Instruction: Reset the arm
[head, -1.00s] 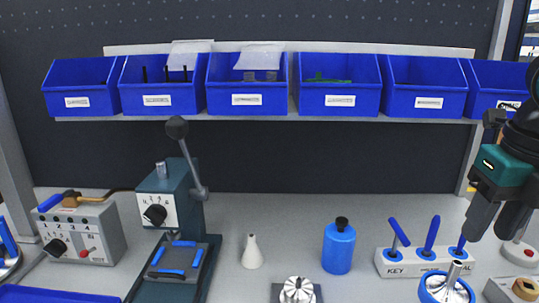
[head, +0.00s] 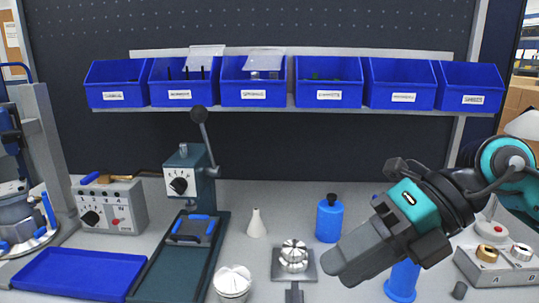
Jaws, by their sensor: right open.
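My right arm comes in from the right, and its right gripper (head: 342,268) points down and to the left over the bench. Its grey fingers are open and I see nothing between them; they overlap closely in this view. The fingertips lie right of a silver finned housing (head: 293,255) on a grey fixture (head: 276,268), apparently apart from it. A blue stand (head: 402,282) shows below the gripper, its top hidden by it. My left gripper is not in view.
A blue bottle (head: 329,220) and a white cone (head: 257,224) stand behind the fixture. A lever press (head: 185,180), a blue tray (head: 80,274) and a control box (head: 112,207) are left. Another pale part (head: 233,281) is at the front. A button box (head: 495,265) is right.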

